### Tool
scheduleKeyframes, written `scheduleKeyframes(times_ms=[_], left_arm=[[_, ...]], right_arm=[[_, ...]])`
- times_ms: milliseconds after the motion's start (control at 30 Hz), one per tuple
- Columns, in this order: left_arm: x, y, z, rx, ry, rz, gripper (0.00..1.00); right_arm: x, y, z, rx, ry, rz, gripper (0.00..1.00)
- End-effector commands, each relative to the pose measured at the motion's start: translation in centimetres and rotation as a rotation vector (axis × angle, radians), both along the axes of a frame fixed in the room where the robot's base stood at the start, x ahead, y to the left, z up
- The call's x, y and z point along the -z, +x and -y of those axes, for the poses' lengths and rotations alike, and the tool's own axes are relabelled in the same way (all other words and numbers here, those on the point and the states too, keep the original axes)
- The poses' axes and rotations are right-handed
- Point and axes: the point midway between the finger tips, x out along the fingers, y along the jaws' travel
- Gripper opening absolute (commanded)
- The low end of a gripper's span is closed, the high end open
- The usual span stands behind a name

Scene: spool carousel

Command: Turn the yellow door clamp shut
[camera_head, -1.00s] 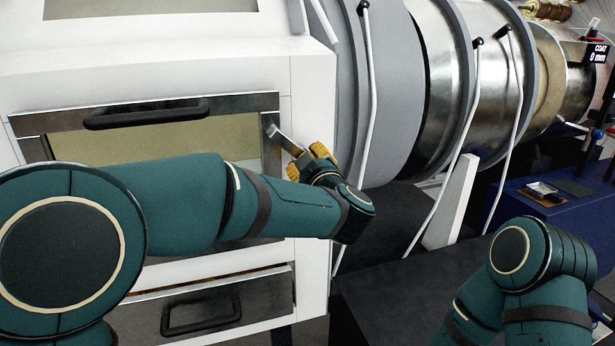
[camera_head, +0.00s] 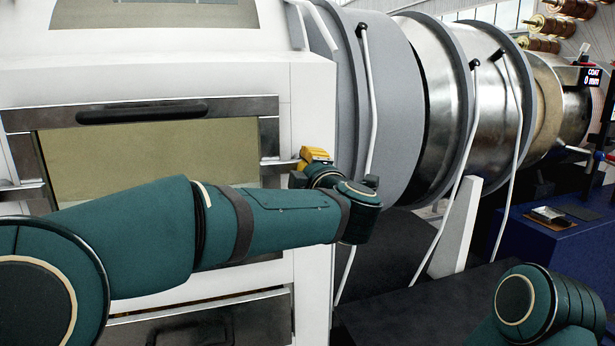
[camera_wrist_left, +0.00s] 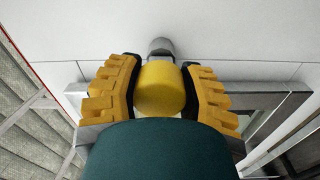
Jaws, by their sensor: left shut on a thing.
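The yellow door clamp shows in the left wrist view as a rounded yellow knob (camera_wrist_left: 160,88) on a short metal stem. My left gripper (camera_wrist_left: 161,72) is shut on it, with one orange padded finger on each side. In the head view the left gripper (camera_head: 314,166) is at the right edge of the white cabinet front, partly hidden by its own wrist. The clamp's metal bar (camera_head: 280,163) lies about level, from the door frame's right side to the gripper. The door (camera_head: 140,165) has a dark handle along its top; my left arm hides its lower part. My right gripper is out of view.
A large metal drum (camera_head: 448,110) with white rods stands right of the cabinet (camera_head: 309,230). A blue bench (camera_head: 550,236) with small items is farther right. Spools (camera_head: 555,25) hang at the upper right. My right arm shows at the lower right.

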Motion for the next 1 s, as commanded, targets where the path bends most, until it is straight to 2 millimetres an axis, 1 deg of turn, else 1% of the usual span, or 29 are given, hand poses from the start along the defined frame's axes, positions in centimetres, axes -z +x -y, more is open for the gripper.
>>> scheduleKeyframes(times_ms=[33,167,567,600,667,700,1000], left_arm=[[0.25,0.0,0.06,0.001,-0.01,0.0,0.0],[0.2,-0.01,0.07,0.001,-0.028,0.006,0.0],[0.15,-0.02,0.1,0.001,-0.034,0.008,0.0],[0.15,-0.03,0.1,0.001,-0.034,0.008,0.45],[0.14,-0.02,0.09,0.001,-0.034,0.008,0.66],[0.13,-0.02,0.08,0.001,-0.034,0.008,0.75],[0.04,-0.07,0.06,0.001,-0.033,0.01,0.75]], right_arm=[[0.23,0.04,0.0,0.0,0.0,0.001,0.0],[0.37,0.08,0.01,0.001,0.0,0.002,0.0],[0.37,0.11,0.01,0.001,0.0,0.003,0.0],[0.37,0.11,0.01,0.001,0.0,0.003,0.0],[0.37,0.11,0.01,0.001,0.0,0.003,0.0],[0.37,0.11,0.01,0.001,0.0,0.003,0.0],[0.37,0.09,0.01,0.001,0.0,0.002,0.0]])
